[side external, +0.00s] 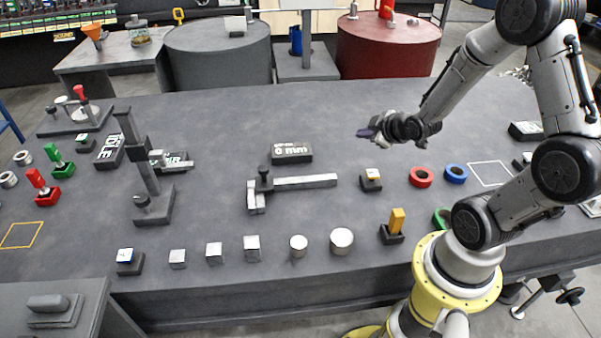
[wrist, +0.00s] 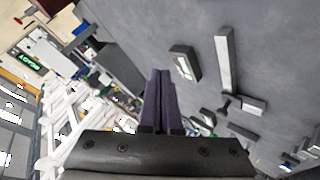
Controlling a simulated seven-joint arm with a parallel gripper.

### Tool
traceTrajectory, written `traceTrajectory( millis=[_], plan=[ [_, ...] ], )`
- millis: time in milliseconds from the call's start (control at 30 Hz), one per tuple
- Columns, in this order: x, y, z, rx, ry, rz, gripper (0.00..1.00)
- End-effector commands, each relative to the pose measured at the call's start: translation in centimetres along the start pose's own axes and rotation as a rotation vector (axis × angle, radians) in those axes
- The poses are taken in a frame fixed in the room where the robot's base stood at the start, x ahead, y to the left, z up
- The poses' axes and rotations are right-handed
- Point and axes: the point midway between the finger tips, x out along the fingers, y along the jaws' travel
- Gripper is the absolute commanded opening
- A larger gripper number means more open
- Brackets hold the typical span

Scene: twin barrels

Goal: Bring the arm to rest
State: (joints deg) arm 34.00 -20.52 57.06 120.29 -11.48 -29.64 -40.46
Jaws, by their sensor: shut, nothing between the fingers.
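My gripper (side external: 366,133) hangs in the air above the grey workbench (side external: 330,220), right of the middle in the side view, with its dark fingers pointing left. In the wrist view my gripper (wrist: 158,78) shows its two purple-dark fingers side by side, shut with nothing between them. The arm is bent, with its elbow high at the right. The fingers are apart from every object on the bench.
A 0 mm display block (side external: 292,151) and a caliper-like tool (side external: 300,183) lie mid-bench. Red (side external: 421,177) and blue (side external: 456,174) rings are at the right. Several metal blocks line the front edge. Grey (side external: 218,60) and red (side external: 388,50) barrels stand behind.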

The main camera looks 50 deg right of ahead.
Motion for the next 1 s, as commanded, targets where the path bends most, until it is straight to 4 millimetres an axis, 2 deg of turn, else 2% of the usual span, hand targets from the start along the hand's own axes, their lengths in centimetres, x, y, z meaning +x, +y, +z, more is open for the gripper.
traceTrajectory(
  millis=[33,100,200,300,367,467,500,633,700,833,1000],
  plan=[
    [-1.2,0.8,-3.6,-0.035,0.067,0.018,0.00],
    [-3.6,1.3,-8.0,-0.062,0.138,0.019,0.00],
    [-8.1,1.1,-12.9,-0.052,0.203,-0.014,0.00],
    [-12.9,0.0,-15.6,-0.006,0.229,-0.074,0.00],
    [-15.8,-0.8,-16.4,0.031,0.232,-0.121,0.00],
    [-20.2,-2.4,-16.2,0.105,0.204,-0.206,0.00],
    [-21.8,-3.0,-15.6,0.137,0.184,-0.241,0.00],
    [-25.6,-5.1,-12.8,0.240,0.075,-0.343,0.00],
    [-26.9,-6.0,-10.8,0.293,-0.003,-0.382,0.00],
    [-27.9,-7.5,-7.6,0.372,-0.164,-0.429,0.00],
    [-28.4,-8.4,-5.8,0.421,-0.266,-0.449,0.00]
  ],
)
